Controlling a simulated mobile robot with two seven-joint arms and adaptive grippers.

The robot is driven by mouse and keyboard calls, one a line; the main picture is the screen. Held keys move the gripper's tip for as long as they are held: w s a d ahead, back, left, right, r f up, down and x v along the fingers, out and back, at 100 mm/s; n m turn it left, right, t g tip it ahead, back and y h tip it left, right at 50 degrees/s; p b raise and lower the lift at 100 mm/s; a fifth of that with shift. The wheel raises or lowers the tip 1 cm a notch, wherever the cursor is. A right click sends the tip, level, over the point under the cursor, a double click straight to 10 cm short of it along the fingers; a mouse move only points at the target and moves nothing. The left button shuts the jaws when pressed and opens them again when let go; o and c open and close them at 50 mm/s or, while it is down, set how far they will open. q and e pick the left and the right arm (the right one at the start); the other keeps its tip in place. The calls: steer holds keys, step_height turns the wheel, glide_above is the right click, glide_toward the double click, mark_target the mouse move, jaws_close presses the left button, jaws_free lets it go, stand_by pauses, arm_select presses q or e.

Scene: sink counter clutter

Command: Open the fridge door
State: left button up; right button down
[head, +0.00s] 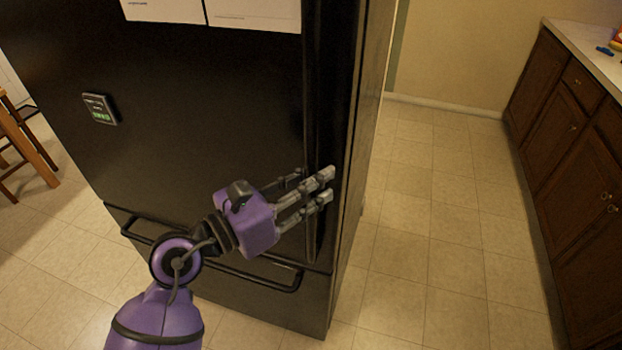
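The black fridge (205,130) fills the middle of the head view, and its door is closed. Its long vertical door handle (316,100) runs down the door's right side. My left gripper (312,184) is at the lower part of this handle. Its fingers are apart, two reaching across to the right of the handle and one on the left side. Whether they touch the handle is hard to tell. My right gripper is not in view.
A lower drawer with a horizontal bar handle (277,287) is below the door. Papers (255,14) and a small device (99,108) are on the door. Brown cabinets (565,110) stand at the right, with open tiled floor (440,220) between. A wooden chair (30,145) is at the left.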

arm_select(q)
jaws_close()
steer(key=shift+s+f, duration=0.1)
stand_by(0.4)
